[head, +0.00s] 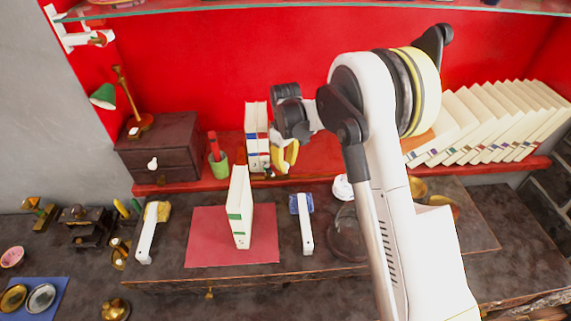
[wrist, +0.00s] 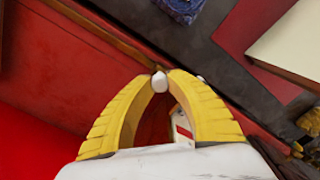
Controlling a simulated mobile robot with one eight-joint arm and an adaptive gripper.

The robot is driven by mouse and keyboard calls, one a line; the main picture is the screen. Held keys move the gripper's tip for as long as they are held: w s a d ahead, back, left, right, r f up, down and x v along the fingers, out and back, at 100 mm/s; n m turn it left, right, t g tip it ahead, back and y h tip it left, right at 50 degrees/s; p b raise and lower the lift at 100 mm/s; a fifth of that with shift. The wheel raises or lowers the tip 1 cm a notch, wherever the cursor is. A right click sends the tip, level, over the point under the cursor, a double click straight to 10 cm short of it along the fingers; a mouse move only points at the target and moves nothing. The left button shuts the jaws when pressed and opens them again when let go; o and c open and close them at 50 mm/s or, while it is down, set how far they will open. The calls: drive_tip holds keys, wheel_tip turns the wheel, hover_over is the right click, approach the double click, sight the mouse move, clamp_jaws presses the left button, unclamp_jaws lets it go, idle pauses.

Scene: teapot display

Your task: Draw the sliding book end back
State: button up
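My gripper (head: 284,156) reaches down to the red shelf, just right of a few upright white books (head: 257,140). In the wrist view my yellow fingers (wrist: 164,84) are drawn close together, one on each side of a small white knob (wrist: 160,82), and look shut on it. I take this knob for part of the sliding book end. A reddish-brown wooden surface (wrist: 152,122) shows between the fingers, with a white and red book spine (wrist: 183,126) beside it. In the head view my gripper hides most of the book end.
A green cup (head: 218,168) stands left of the books, beside a dark chest (head: 160,150). A leaning row of books (head: 490,125) fills the shelf at right. A white book (head: 240,208) stands upright on a red mat (head: 205,245) on the lower table. A glass shelf (head: 300,9) runs overhead.

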clamp_jaws()
drive_tip(key=d+b, duration=0.1)
drive_tip(key=d, duration=1.9)
drive_tip(key=shift+d, duration=0.3)
drive_tip(key=shift+o, duration=2.4)
unclamp_jaws()
wheel_tip(320, 180, up, 12)
